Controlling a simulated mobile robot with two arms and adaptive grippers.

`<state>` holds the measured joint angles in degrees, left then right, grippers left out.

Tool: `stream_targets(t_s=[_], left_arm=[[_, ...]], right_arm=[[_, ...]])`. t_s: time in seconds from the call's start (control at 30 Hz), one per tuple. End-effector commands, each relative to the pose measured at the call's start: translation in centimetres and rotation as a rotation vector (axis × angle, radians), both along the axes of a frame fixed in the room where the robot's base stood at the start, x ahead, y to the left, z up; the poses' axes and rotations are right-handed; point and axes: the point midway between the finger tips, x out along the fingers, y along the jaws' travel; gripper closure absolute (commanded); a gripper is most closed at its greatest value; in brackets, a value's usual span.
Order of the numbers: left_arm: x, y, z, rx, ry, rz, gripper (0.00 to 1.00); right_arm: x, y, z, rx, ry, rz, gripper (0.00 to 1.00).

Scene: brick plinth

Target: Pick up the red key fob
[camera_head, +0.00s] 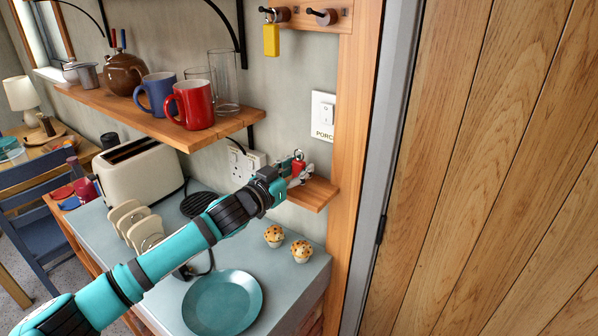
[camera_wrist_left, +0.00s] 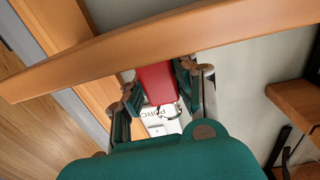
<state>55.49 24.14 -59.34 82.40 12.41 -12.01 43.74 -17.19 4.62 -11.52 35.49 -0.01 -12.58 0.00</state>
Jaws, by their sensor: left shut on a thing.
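The red key fob (camera_head: 298,166) is at the fingertips of my left gripper (camera_head: 297,178), by the small wooden ledge (camera_head: 318,194) beside the door frame. In the left wrist view the red fob (camera_wrist_left: 156,83) sits between the two fingers of the left gripper (camera_wrist_left: 158,88), which is shut on it. Its metal ring shows at one end of the fob. Whether the fob still touches the ledge is unclear. My right gripper is in neither view.
A yellow fob (camera_head: 271,40) hangs from a peg above. The upper shelf (camera_head: 150,118) holds a blue mug, a red mug (camera_head: 190,104) and glasses. Below are a toaster (camera_head: 143,172), a teal plate (camera_head: 222,303) and two muffins (camera_head: 274,236). The wooden door is right.

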Motion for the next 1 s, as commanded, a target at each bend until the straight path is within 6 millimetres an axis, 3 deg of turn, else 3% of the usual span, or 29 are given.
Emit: stream_targets(t_s=[0.27, 0.57, 1.0], left_arm=[[0.0, 0.0, 0.4, 0.0, -0.003, 0.0, 0.98], [-0.1, 0.0, 3.6, 0.001, -0.003, -0.001, 0.98], [-10.9, -3.0, 4.2, -0.004, 0.0, -0.005, 0.98]], right_arm=[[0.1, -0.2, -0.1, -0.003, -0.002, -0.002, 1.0], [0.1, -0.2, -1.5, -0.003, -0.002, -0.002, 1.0], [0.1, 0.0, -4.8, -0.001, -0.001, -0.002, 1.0]])
